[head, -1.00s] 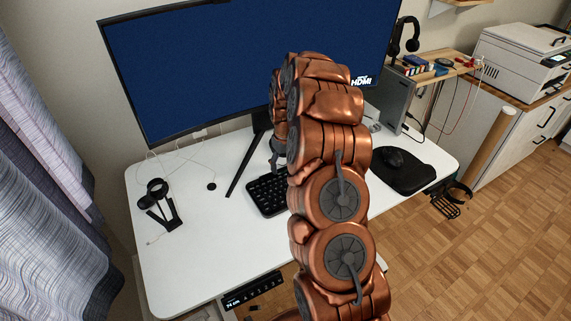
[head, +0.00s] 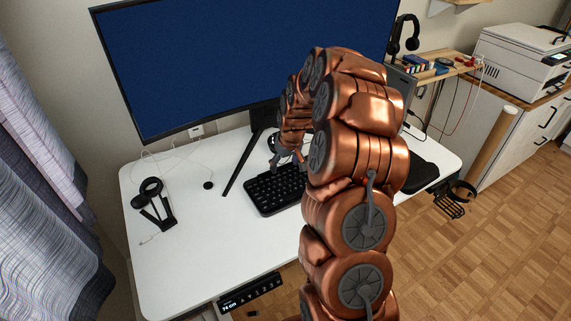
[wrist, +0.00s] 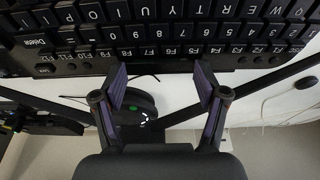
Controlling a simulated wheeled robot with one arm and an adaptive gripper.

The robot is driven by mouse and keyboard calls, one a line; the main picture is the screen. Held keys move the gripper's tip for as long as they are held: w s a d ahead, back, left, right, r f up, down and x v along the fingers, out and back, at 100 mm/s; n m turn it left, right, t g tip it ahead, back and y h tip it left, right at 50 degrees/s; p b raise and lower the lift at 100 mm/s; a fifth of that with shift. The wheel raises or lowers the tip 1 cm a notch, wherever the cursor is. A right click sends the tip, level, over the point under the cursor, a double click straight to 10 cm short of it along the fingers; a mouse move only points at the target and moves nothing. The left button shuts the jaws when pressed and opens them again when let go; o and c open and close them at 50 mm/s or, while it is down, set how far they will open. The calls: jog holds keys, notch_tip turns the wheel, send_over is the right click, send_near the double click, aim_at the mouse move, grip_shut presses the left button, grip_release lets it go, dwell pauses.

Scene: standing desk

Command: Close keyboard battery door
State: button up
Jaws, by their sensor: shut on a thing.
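The black keyboard (head: 268,192) lies on the white desk in the head view, its right part hidden behind my arm. In the wrist view the keyboard (wrist: 150,35) fills the top, with its key rows upside down and its back edge facing my gripper. My gripper (wrist: 160,78) is at that back edge, its two purple-padded fingers apart with the keyboard's edge at their tips. In the head view my gripper (head: 287,160) is at the keyboard's far edge. The fingers bear on the keyboard, though the exact contact is unclear. I cannot make out the battery door in either view.
A large monitor (head: 250,65) stands behind the keyboard, its stand leg (head: 238,170) close on the left. A black headset-like stand (head: 157,205) is at the desk's left. A dark mouse mat (head: 422,176) lies at right, partly hidden. The desk's left front (head: 185,265) is clear.

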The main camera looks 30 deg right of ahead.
jog(key=o, duration=1.2)
jog(key=shift+c, duration=0.2)
jog(key=v, duration=1.2)
jog(key=shift+c, duration=0.2)
